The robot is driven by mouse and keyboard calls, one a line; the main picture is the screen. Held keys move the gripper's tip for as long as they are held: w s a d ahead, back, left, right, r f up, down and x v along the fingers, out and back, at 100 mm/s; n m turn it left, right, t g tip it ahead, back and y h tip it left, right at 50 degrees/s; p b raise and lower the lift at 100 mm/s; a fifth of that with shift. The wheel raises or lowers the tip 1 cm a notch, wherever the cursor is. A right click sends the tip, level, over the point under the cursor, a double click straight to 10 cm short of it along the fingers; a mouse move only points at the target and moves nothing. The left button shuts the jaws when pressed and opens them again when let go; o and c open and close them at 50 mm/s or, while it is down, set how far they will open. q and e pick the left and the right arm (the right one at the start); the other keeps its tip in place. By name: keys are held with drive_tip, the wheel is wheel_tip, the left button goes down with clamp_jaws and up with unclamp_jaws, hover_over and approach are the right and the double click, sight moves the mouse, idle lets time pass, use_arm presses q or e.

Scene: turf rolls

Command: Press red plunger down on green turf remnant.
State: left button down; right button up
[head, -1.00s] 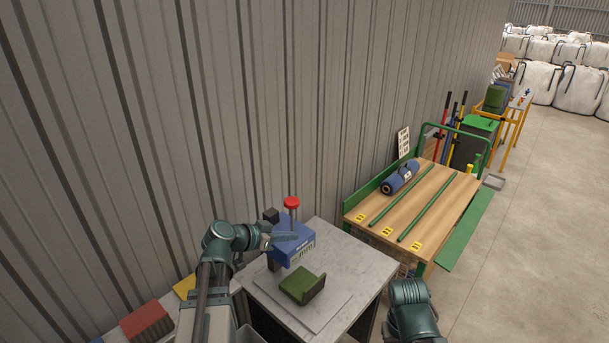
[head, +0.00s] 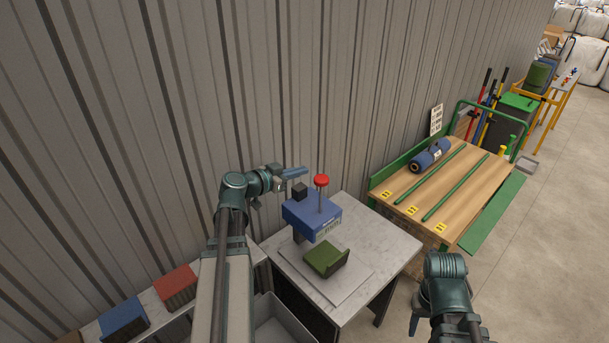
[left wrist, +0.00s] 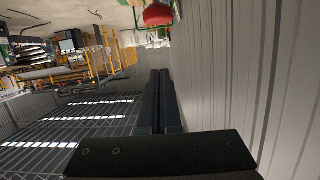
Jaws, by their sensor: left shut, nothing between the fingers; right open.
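The red plunger (head: 321,181) stands raised on its rod above a blue press head (head: 312,216) on the marble-topped table. It also shows at the top of the left wrist view (left wrist: 158,14). The green turf remnant (head: 326,258), with one edge curled up, lies on the grey plate below and in front of the press head. My left gripper (head: 297,173) is shut and empty, just left of the red plunger and about level with it, apart from it. In the left wrist view its fingers (left wrist: 160,100) lie together. My right gripper (head: 415,322) is open and empty, low at right.
A grey bin (head: 285,325) stands in front of the table (head: 290,268). A low shelf at left holds red and blue blocks (head: 124,319). A wooden bench (head: 450,185) with a blue roll (head: 430,155) and green rods stands at right. A corrugated wall runs close behind.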

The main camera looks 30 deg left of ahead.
use_arm(q)
drive_tip(key=b, duration=0.3)
hover_over(317, 181)
drive_tip(key=f, duration=0.2)
drive_tip(key=shift+w+d+f, duration=0.2)
drive_tip(key=shift+w+f, duration=0.05)
drive_tip(key=shift+f, duration=0.15)
drive_tip(key=shift+s+f+b, duration=0.25)
drive_tip(key=shift+f+b, duration=0.25)
drive_tip(key=shift+f, duration=0.25)
drive_tip(key=shift+a+f+b, duration=0.1)
drive_tip(key=shift+f+b, duration=0.85)
drive_tip(key=shift+f, duration=0.1)
